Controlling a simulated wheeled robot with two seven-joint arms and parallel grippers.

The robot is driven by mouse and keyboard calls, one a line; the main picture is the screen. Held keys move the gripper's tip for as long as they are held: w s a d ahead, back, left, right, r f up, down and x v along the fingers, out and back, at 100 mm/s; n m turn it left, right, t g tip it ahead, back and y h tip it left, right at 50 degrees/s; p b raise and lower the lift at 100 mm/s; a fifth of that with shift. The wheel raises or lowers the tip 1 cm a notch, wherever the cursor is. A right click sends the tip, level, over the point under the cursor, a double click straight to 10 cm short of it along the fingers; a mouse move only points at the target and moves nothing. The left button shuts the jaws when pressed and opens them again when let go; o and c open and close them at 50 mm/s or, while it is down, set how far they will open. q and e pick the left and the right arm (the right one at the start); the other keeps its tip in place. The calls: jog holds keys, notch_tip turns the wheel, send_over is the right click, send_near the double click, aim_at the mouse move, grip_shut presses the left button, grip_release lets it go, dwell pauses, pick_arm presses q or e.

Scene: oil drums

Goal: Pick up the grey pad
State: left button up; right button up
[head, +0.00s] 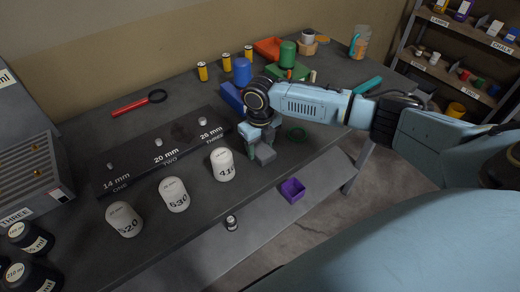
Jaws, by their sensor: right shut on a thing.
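My right gripper (258,145) points down near the front edge of the dark workbench (215,262), just right of the white drum marked 410 (222,165). It is shut on a small grey block, which looks like the grey pad (265,155). The fingers cover part of the pad, and I cannot tell whether it touches the bench. My left gripper is not in view.
White drums marked 530 (174,195) and 520 (124,220) stand before a dark labelled board (118,172). A blue block (230,97) and green drum (288,55) are behind my gripper. A purple box (292,190) sits lower, beyond the front edge.

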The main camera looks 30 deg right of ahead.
aim_at(260, 147)
notch_tip(260, 147, up, 10)
dwell(0.6)
